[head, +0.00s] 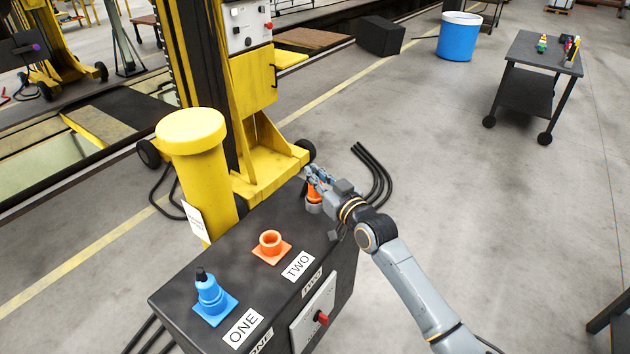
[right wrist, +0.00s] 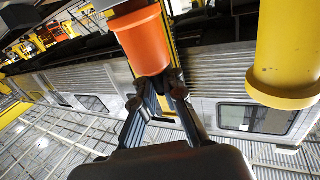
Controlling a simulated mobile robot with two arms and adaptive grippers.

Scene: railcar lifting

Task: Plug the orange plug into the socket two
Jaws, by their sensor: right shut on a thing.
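My right gripper (head: 318,180) is shut on the orange plug (head: 314,196), near the far right end of the dark box (head: 230,268). In the right wrist view the orange plug (right wrist: 145,42) sits at the fingertips of the right gripper (right wrist: 157,88). Socket two (head: 271,246) is an orange round socket on a square base, open and empty, behind the TWO label. The plug is to the right of and beyond it, apart from it. Whether the plug touches the box cannot be told. My left gripper is not in view.
A blue plug (head: 209,292) stands in the blue socket by the ONE label. A yellow post (head: 200,180) stands behind the box, close to socket two. A yellow lifting jack (head: 255,110) is beyond. Black cables (head: 375,172) lie right of it. Open floor lies to the right.

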